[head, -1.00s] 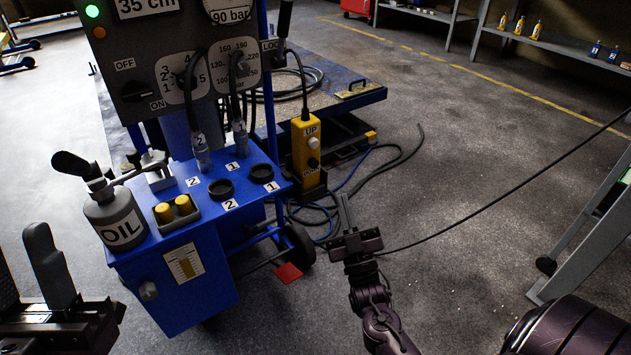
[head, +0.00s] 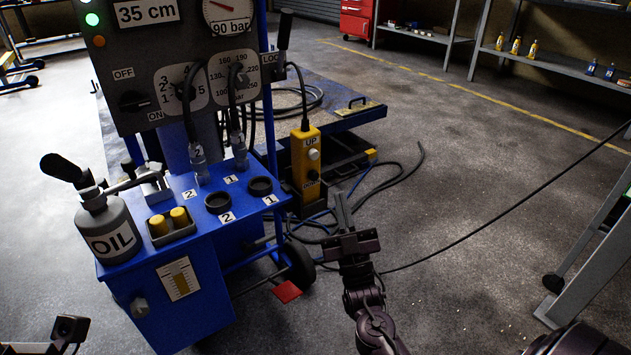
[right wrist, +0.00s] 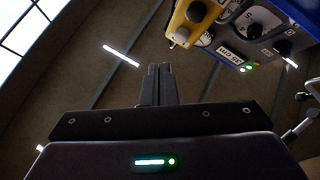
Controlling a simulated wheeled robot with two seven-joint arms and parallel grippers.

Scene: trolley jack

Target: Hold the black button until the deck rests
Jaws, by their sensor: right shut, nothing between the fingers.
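A yellow pendant (head: 306,158) hangs on the blue console's right side, with a white button under an UP label and a black button (head: 313,175) below it. The pendant also shows at the top of the right wrist view (right wrist: 192,22). My right gripper (head: 341,196) is shut and empty, its fingertips to the right of and a little below the black button in the head view, apart from it. Only a dark piece of my left gripper (head: 69,328) shows at the bottom left.
The blue console (head: 215,285) carries an oil bottle (head: 110,230), hoses and a panel reading 35 cm and 90 bar, with a green lamp lit. Dark cables lie on the floor behind my right gripper. A grey-legged stand (head: 590,260) is at right.

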